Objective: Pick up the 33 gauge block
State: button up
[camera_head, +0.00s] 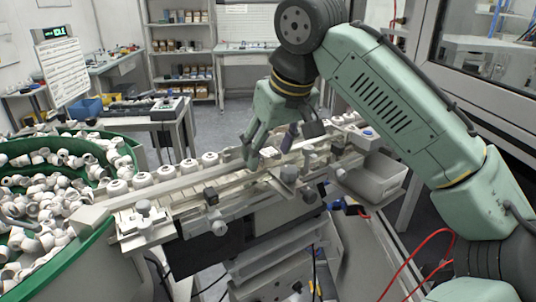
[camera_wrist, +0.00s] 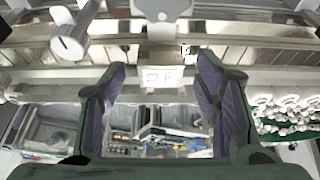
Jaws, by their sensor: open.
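My gripper (camera_wrist: 162,66) is open in the wrist view, with its two purple-padded fingers spread apart. Between the fingertips, a small pale block (camera_wrist: 163,77) with dark marks on its face sits at the rail; the marks are too blurred to read as 33. The fingers do not visibly touch it. In the head view my gripper (camera_head: 271,145) is low over the middle of the conveyor rail (camera_head: 180,184). I cannot make out the marked block there; the gripper and fixtures crowd that spot.
A green-rimmed bowl feeder (camera_head: 105,232) full of white caps stands at left. Several white caps line the rail. A grey bin (camera_head: 372,180) hangs right of my gripper. In the wrist view a white cylindrical fixture (camera_wrist: 68,45) juts out near the left finger.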

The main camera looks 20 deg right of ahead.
jog(key=shift+c, duration=0.2)
grip_shut()
dwell(0.5)
